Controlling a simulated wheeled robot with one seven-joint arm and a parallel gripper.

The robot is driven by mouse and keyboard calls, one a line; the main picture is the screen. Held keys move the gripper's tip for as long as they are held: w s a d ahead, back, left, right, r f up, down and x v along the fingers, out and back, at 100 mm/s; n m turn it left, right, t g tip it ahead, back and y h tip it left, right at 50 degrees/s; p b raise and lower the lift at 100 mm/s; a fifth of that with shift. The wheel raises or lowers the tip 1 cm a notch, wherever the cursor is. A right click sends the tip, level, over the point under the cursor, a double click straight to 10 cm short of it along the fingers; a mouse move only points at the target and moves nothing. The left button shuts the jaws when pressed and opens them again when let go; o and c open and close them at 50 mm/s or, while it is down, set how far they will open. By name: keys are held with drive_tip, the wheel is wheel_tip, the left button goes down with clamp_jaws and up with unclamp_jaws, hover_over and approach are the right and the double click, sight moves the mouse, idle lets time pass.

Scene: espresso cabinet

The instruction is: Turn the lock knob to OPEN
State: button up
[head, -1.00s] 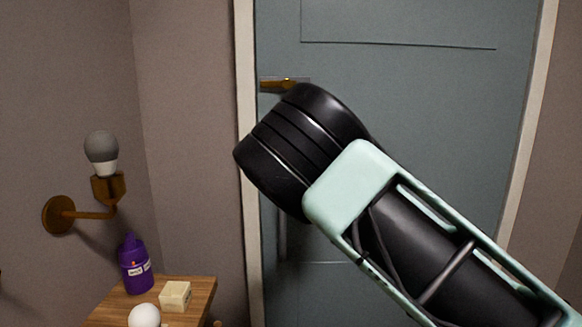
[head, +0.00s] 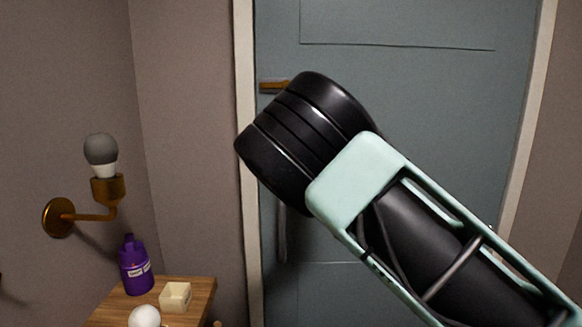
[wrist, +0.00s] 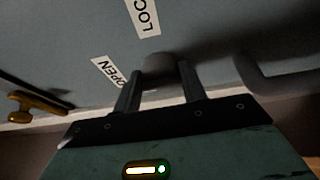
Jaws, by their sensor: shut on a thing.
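The lock knob (wrist: 160,66) is a grey rounded piece on the blue-grey door, at the top centre of the wrist view. My gripper (wrist: 161,84) has its two fingers on either side of the knob and is shut on it. An OPEN label (wrist: 108,72) lies just left of the knob, and a partly cut-off LOCK label (wrist: 144,14) lies above it. The knob's pointing direction is too dark to tell. In the head view the knob and my fingers are hidden behind my arm.
The door (head: 420,90) fills the back. A brass door handle (head: 272,87) shows left of my wrist; a grey bar handle (wrist: 280,82) is right of the knob. A wall lamp (head: 103,187) and a small table (head: 200,292) with a purple bottle (head: 135,266) stand left.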

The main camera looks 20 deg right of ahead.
drive_tip(key=o, duration=1)
drive_tip(key=shift+c, duration=0.2)
drive_tip(key=s+d+b, duration=0.1)
drive_tip(key=s+b, duration=0.1)
drive_tip(key=s, duration=1.5)
drive_tip(key=shift+s+d+b, duration=0.15)
drive_tip(key=shift+s+b, duration=0.05)
drive_tip(key=shift+b, duration=0.1)
drive_tip(key=s+a+f+m+g, duration=0.3)
drive_tip(key=s+f+m+g, duration=0.15)
drive_tip(key=f, duration=0.35)
drive_tip(key=s+a+f+m+g, duration=0.3)
drive_tip(key=s+f+m+g, duration=0.15)
drive_tip(key=f, duration=0.25)
drive_tip(key=s+a+m+g, duration=0.1)
drive_tip(key=s+a+g, duration=0.2)
drive_tip(key=s, duration=1)
drive_tip(key=s+a+m+g+h, duration=0.1)
drive_tip(key=s+a+g, duration=0.2)
drive_tip(key=s, duration=1)
drive_tip(key=g, duration=0.3)
drive_tip(key=shift+s+a+r, duration=0.15)
drive_tip(key=shift+s+r, duration=0.1)
drive_tip(key=shift+s, duration=0.15)
